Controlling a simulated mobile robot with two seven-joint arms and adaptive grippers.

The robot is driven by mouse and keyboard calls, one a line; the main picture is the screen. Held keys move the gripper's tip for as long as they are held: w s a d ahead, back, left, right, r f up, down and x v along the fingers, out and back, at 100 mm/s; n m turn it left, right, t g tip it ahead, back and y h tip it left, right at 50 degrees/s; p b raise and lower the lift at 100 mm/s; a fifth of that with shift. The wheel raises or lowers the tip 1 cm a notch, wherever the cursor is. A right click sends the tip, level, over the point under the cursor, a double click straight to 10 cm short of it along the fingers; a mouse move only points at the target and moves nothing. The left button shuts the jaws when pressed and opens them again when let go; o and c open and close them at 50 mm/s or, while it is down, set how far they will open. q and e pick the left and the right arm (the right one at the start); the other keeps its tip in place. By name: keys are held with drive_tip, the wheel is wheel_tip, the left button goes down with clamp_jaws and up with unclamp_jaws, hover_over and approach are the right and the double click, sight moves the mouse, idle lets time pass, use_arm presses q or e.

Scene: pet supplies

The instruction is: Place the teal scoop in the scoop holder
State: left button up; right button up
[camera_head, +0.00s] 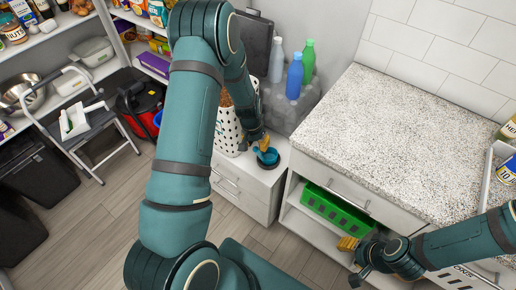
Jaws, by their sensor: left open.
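A small teal round piece (267,157) with a dark rim sits on the white cabinet top, directly below my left gripper. I cannot tell from this view whether it is the scoop, the holder, or one resting in the other. My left gripper (263,144) is open, with its yellow finger pads just above the teal piece; whether they touch it is unclear. The gripper and forearm hide part of this area. My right gripper (352,250) is at the lower right, in front of the open shelf under the counter, and nothing shows in it.
A white perforated bin (228,127) with brown contents stands left of the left gripper. Blue (294,76) and green (308,62) bottles stand behind on a grey crate. A green basket (337,210) lies on the shelf under the speckled counter (390,140). The counter's middle is clear.

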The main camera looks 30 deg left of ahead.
use_arm(q)
drive_tip(key=r, duration=0.5)
drive_tip(key=shift+s+a+r+p, duration=0.15)
drive_tip(key=shift+s+r+p, duration=0.1)
drive_tip(key=shift+s+p, duration=0.15)
drive_tip(key=shift+r, duration=0.15)
drive_tip(key=s+d+f+h, duration=0.1)
drive_tip(key=s+d+f, duration=0.2)
drive_tip(key=s+d, duration=0.5)
drive_tip(key=s+d+f+n+h, duration=0.1)
drive_tip(key=s+d+f+h, duration=0.1)
drive_tip(key=s+d, duration=0.6)
drive_tip(key=d+f, duration=0.1)
drive_tip(key=d, duration=0.5)
drive_tip(key=shift+d+f, duration=0.15)
drive_tip(key=shift+d, duration=0.25)
drive_tip(key=shift+d, duration=0.1)
